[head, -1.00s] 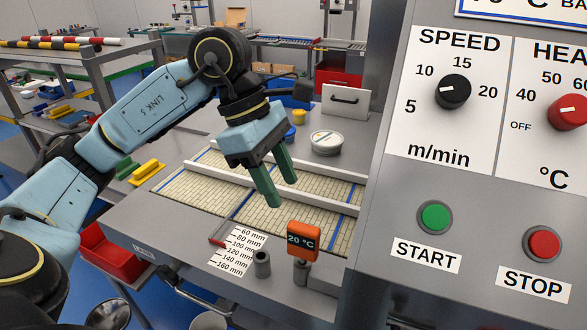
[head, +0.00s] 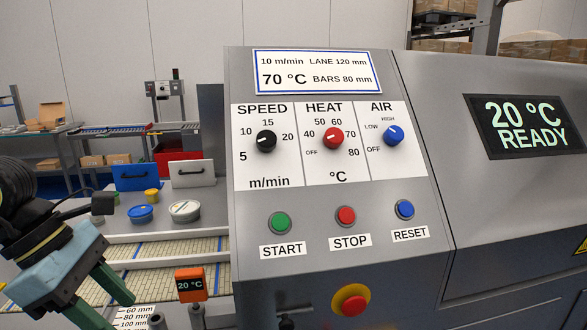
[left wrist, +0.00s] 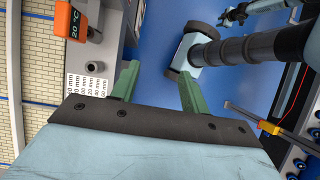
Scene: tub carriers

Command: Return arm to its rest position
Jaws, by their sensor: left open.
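My left gripper (head: 112,308) is at the lower left of the head view, with its two green fingers apart and nothing between them. It is beside the orange 20 °C display (head: 191,285), on the near side of the belt (head: 160,282). In the left wrist view the open fingers (left wrist: 158,78) point away over the blue floor (left wrist: 165,60), just beside the millimetre scale (left wrist: 90,86). My right gripper shows in neither view.
The control panel (head: 310,215) fills the middle, with a speed knob (head: 265,141), heat knob (head: 333,138), air knob (head: 393,135) and START (head: 280,223), STOP (head: 346,216) and RESET (head: 404,209) buttons. A screen (head: 525,126) reads 20 °C READY. Tubs (head: 185,210) stand behind the belt.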

